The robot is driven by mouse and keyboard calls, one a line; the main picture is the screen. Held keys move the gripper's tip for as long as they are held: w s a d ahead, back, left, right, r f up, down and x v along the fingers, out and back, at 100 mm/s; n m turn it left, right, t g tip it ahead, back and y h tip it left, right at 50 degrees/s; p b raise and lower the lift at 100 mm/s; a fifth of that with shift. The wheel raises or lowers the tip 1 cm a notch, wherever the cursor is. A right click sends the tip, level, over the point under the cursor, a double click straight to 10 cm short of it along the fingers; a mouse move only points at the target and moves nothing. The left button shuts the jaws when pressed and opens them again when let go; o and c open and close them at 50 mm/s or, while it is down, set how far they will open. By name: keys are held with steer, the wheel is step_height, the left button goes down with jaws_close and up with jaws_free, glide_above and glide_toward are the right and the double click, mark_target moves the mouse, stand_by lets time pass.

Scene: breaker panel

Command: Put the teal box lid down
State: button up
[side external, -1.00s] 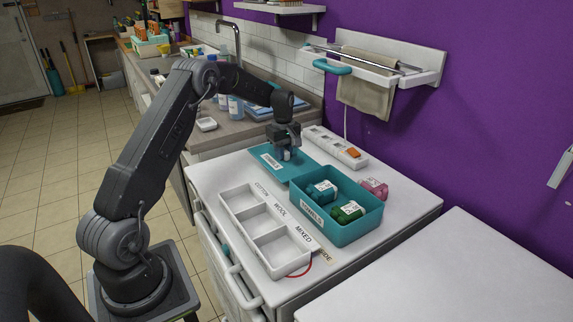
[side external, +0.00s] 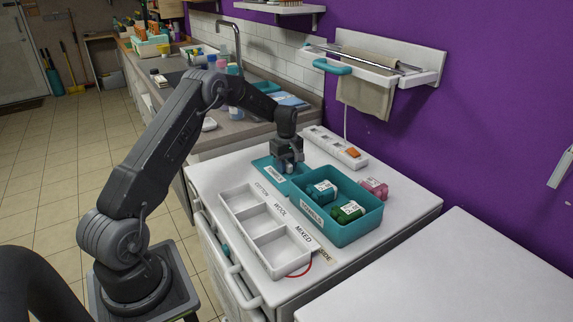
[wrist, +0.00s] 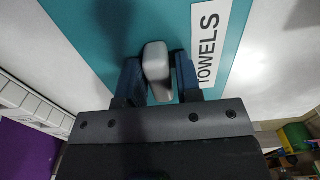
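The teal box lid (side external: 263,164) is flat and level beside the teal box, on its far left side. Its TOWELS label shows in the wrist view (wrist: 209,40). My gripper (side external: 288,167) is over the lid, pointing down. In the wrist view my fingers (wrist: 158,80) stand on both sides of the lid's grey handle (wrist: 156,62), close against it. The lid is at or just above the white top; I cannot tell whether it touches. The open teal box (side external: 345,234) holds a blue roll (side external: 321,192) and a green roll (side external: 347,211).
A white three-compartment tray (side external: 243,204) lies in front, empty. A pink roll (side external: 374,188) lies behind the box. A white strip with an orange switch (side external: 353,152) lies along the back edge. The white surface at right (side external: 450,270) is clear.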

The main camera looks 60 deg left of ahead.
steer(key=shift+o, duration=1.1)
step_height(320, 180, up, 12)
steer(key=s+d+r+m+t, duration=0.1)
steer(key=s+d+r+m, duration=0.35)
steer(key=d+r, duration=0.35)
steer(key=s+d+r+m+t, duration=0.1)
steer(key=s+d+r+m, duration=0.4)
steer(key=d, duration=0.5)
steer(key=s+d+m+t, duration=0.1)
steer(key=s+d+m, duration=0.3)
steer(key=s, duration=0.6)
steer(key=s+d+m+t, duration=0.2)
steer(key=s+d+m, duration=0.2)
steer(key=s+d, duration=0.3)
steer(key=s, duration=0.3)
steer(key=shift+d+f+t, duration=0.2)
steer(key=shift+f+t, duration=0.1)
steer(key=shift+f, duration=0.1)
